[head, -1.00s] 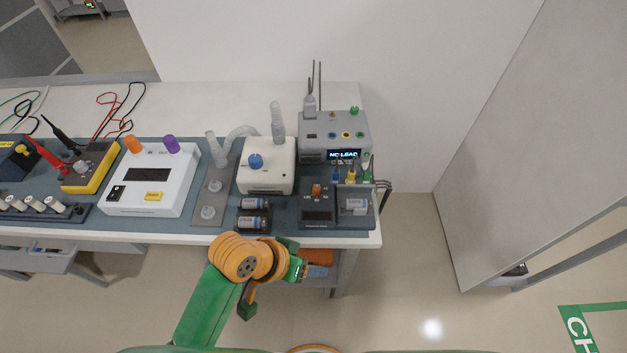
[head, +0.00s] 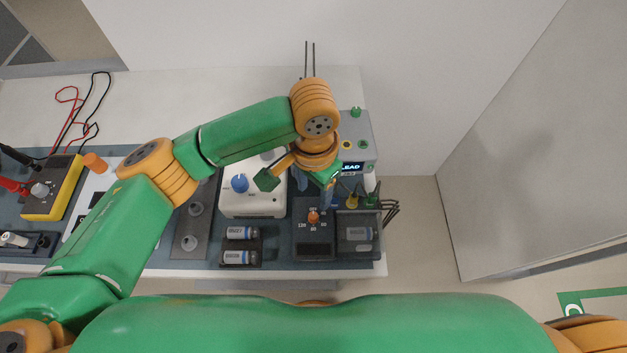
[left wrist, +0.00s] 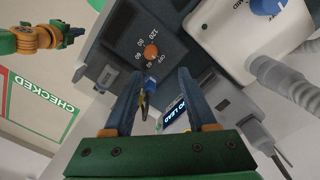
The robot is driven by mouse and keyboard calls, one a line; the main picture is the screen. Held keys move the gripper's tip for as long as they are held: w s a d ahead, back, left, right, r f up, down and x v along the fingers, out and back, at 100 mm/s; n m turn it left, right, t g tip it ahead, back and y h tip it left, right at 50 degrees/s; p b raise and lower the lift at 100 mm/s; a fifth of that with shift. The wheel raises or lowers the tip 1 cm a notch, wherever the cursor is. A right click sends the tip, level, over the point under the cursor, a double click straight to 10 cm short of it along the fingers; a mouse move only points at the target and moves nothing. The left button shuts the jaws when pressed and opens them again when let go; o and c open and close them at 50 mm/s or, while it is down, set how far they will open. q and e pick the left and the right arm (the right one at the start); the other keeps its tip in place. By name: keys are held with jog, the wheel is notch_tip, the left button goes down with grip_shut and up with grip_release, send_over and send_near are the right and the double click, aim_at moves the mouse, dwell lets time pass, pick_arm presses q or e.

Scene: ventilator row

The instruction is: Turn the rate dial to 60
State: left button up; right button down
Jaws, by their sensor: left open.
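The rate dial (head: 313,216) is a small orange knob on a dark box (head: 315,250) at the right end of the bench. Numbers and an OFF mark surround it; I cannot tell where it points. It also shows in the left wrist view (left wrist: 151,52), upright on the panel. My left gripper (head: 328,192) is open and empty, above and just behind the dial, its fingers apart and not touching it. In the left wrist view the fingers (left wrist: 160,82) point toward the panel. My right gripper (left wrist: 74,35) shows small at upper left there; its jaws are unclear.
A cream box with a blue knob (head: 239,183) stands left of the dial box. Two batteries (head: 241,245) lie in front of it. A grey box with a lit NO LEAD display (left wrist: 177,108) stands behind, with coloured plugs near it. Open floor lies right of the bench.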

aim_at(313, 216)
pick_arm(q)
jog(key=s+f, duration=0.2)
jog(key=f, duration=0.3)
jog(key=shift+s, duration=0.4)
jog(key=shift+w+f, duration=0.25)
jog(key=shift+f, duration=0.1)
jog(key=shift+w+f, duration=0.1)
jog(key=shift+w, duration=0.1)
jog(key=shift+s, duration=0.1)
grip_shut()
pick_arm(e)
jog(key=shift+s+r, duration=0.1)
jog(key=shift+s, duration=0.9)
